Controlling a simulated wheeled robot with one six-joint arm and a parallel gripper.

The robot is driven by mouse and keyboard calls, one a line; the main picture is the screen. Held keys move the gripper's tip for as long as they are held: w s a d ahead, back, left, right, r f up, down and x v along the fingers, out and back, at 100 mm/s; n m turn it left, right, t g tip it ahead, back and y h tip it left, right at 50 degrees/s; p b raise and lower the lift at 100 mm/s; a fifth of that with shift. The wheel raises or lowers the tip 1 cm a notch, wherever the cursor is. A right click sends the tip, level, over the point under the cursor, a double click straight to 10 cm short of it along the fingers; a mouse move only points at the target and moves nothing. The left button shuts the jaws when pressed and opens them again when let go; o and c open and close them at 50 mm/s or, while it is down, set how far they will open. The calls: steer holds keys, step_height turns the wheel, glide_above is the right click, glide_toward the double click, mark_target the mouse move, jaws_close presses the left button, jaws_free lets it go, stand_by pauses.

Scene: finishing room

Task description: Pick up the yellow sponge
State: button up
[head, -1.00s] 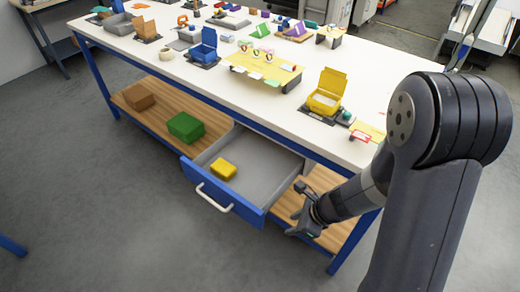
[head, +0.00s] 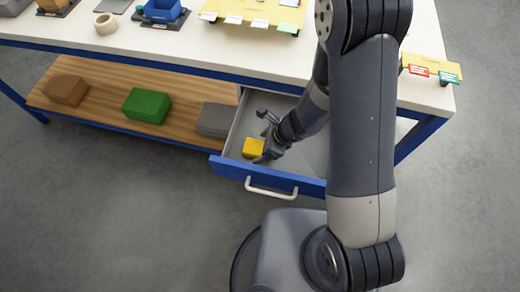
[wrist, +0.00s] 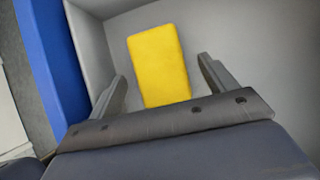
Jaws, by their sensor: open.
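The yellow sponge (head: 253,147) lies in the open drawer, near its left side in the head view. In the wrist view the sponge (wrist: 158,64) lies flat on the grey drawer floor, between the two spread fingers and a little ahead of them. My gripper (head: 267,137) is inside the drawer, just right of the sponge in the head view. In the wrist view my gripper (wrist: 162,80) is open and holds nothing. I cannot tell how far its fingertips are above the drawer floor.
The drawer's blue front (head: 230,168) has a pale handle (head: 271,190). A wooden shelf (head: 100,80) left of the drawer holds a green box (head: 147,106), a brown box (head: 66,90) and a grey box (head: 214,119). The white tabletop (head: 190,50) overhangs the back of the drawer.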

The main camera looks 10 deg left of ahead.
steer(key=shift+w+a+f, duration=0.1)
steer(key=shift+a+f, duration=0.8)
steer(key=c, duration=1)
